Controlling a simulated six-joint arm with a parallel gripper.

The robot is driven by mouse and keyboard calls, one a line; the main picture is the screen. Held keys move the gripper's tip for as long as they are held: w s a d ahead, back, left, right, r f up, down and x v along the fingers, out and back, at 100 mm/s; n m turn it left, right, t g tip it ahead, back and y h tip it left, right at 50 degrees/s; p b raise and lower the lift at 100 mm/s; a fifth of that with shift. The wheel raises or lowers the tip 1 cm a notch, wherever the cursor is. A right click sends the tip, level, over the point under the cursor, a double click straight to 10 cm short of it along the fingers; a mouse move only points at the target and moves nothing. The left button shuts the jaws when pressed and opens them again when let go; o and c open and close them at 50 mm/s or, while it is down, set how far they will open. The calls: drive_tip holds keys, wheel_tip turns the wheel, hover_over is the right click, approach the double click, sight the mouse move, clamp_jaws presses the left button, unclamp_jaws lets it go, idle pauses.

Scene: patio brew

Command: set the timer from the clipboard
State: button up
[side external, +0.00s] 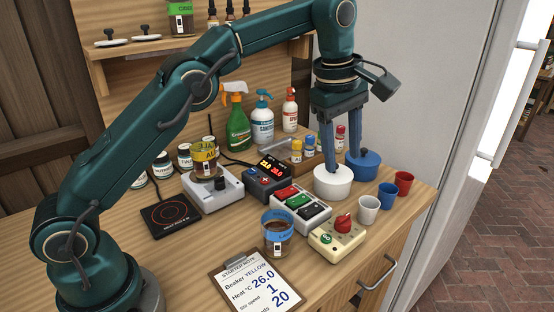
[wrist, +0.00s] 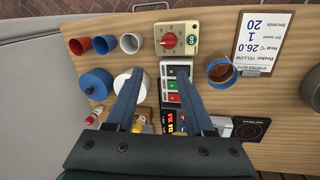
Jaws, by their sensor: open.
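The timer (side external: 338,238) is a cream box with a red knob and a green button, near the table's front edge. It also shows at the top of the wrist view (wrist: 180,39). The clipboard (side external: 258,283) lies left of it in the side view; its note reads Beaker YELLOW, Heat 26.0 °C, stir speed 1, seconds 20. It is upside down in the wrist view (wrist: 257,43). My gripper (side external: 343,162) is open and empty, fingers down, behind the timer and over the white tub (side external: 332,184). In the wrist view its fingers (wrist: 158,73) flank the button box.
A button box (side external: 300,207) and blue-labelled beaker (side external: 277,238) stand left of the timer. White, blue and red cups (side external: 368,210) stand right. Behind are a display unit (side external: 268,175), a blue pot (side external: 363,165), a yellow-labelled beaker (side external: 205,160) on a stirrer, and spray bottles (side external: 238,128).

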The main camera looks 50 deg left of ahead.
drive_tip(key=g, duration=0.2)
hover_over(343, 217)
wheel_tip(343, 217, down, 9)
drive_tip(key=shift+s+f, duration=0.1)
drive_tip(key=shift+f, duration=2.45)
clamp_jaws()
drive_tip(key=shift+m, duration=0.4)
